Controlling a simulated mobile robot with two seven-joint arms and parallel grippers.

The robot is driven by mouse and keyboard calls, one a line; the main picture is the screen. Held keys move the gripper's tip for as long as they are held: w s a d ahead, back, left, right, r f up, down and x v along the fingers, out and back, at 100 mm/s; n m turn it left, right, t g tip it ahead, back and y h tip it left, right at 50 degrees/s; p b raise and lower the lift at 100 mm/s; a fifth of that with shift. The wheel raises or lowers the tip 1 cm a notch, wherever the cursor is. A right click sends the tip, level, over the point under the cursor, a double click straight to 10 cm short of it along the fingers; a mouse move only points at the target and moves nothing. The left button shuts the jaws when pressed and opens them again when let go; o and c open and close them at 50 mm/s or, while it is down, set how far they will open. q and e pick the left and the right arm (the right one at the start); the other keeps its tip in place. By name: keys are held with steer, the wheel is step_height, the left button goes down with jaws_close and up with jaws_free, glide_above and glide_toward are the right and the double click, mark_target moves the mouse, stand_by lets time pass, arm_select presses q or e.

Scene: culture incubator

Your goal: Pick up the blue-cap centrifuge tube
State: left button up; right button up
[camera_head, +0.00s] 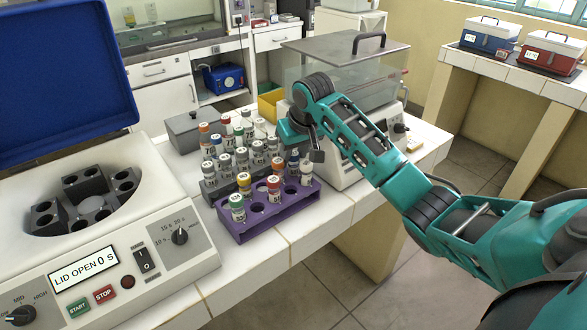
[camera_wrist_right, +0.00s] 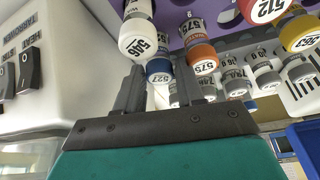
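The blue-cap centrifuge tube (camera_head: 293,162) stands upright near the far right end of the purple rack (camera_head: 243,232). In the right wrist view the blue cap (camera_wrist_right: 158,68) lines up with the gap between my fingers. My right gripper (camera_head: 300,144) is above that end of the rack, fingers apart. It also shows in the right wrist view (camera_wrist_right: 160,95), open, with no grip visible on the tube. A white-cap tube (camera_head: 306,172) stands close beside the blue-cap one and partly overlaps it in the wrist view (camera_wrist_right: 138,40). My left gripper is not in view.
Orange-cap (camera_head: 278,165), red-cap (camera_head: 273,188), yellow-cap (camera_head: 244,184) and green-cap (camera_head: 237,207) tubes are nearby. More tubes fill the grey rack (camera_head: 208,192) behind. An open-lidded centrifuge (camera_head: 180,268) stands left; a lidded clear bath (camera_head: 335,178) stands behind the gripper.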

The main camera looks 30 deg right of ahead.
steer(key=shift+c, duration=0.5)
jaws_close()
steer(key=shift+r, duration=0.1)
